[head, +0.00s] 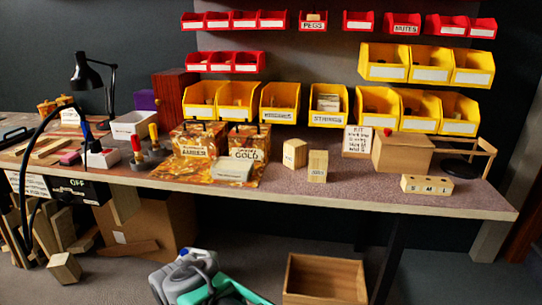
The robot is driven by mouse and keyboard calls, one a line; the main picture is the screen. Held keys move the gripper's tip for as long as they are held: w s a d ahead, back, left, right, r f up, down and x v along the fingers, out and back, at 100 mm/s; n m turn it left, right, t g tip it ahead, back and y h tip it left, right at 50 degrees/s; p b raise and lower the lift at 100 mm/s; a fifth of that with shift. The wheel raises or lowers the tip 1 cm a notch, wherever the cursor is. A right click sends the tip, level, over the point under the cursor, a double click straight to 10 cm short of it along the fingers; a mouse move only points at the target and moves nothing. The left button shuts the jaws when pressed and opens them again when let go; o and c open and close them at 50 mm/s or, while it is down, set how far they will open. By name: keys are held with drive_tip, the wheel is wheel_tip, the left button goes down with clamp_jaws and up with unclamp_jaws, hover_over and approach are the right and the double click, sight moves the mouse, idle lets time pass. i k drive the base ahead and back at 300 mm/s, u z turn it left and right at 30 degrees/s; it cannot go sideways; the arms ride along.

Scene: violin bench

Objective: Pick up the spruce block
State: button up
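Two pale wooden blocks stand upright near the middle of the bench, each with a small label too blurred to read. The left block (294,153) is slightly farther back. I cannot tell from the labels which one is the spruce block. Both stand free on the bench top. My gripper is not visible in the head view.
The bench (370,193) has bare room right of the blocks. A wooden box (403,153) and drilled S-M-L block (427,185) are right. Yellow bins (328,105) line the back. An open crate (325,280) is below.

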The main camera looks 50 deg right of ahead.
sight(295, 155)
drive_tip(key=u, duration=2.3)
drive_tip(key=k, duration=2.15)
drive_tip(key=z, duration=1)
drive_tip(key=i, duration=1.65)
